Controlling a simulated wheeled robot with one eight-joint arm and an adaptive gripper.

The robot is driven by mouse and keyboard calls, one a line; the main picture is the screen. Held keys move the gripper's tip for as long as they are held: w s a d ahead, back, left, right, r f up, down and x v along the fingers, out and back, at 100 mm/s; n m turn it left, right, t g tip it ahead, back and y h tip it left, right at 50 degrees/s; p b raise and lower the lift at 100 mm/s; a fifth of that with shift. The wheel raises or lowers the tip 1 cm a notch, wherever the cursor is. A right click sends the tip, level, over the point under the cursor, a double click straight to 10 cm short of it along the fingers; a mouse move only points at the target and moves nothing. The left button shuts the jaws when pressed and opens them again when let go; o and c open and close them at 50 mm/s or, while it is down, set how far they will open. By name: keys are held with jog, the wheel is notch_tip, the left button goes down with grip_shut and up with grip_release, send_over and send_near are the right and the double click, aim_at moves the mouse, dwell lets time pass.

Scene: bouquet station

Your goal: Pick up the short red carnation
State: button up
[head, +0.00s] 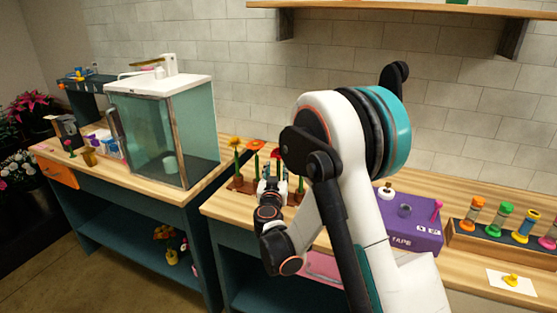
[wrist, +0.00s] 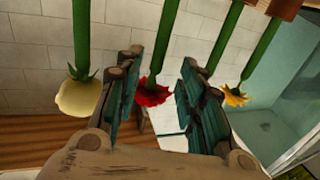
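A red carnation (wrist: 152,94) with a green stem shows in the wrist view between the two fingers of my gripper (wrist: 160,72). The fingers stand apart on either side of it, and I see no clear contact. A cream flower (wrist: 79,97) is outside the left finger and a yellow flower (wrist: 235,97) outside the right one. In the head view my gripper (head: 273,181) is at the brown flower rack (head: 240,187), among the stems. A red bloom (head: 277,153) shows just above it. My arm hides the rack's right part, and I cannot compare all stem lengths.
An orange flower (head: 236,142) and a red-orange flower (head: 256,144) stand close on the left. A glass-sided case (head: 185,125) stands further left. A purple box (head: 412,222) and a wooden rack of colourful spools (head: 500,243) are to the right. The tiled wall is behind.

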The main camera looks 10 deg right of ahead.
aim_at(278, 165)
jog(key=b+x, duration=0.1)
jog(key=x, duration=0.4)
jog(key=shift+d+b, duration=0.2)
jog(key=shift+b, duration=0.1)
jog(key=shift+s, duration=0.1)
grip_shut()
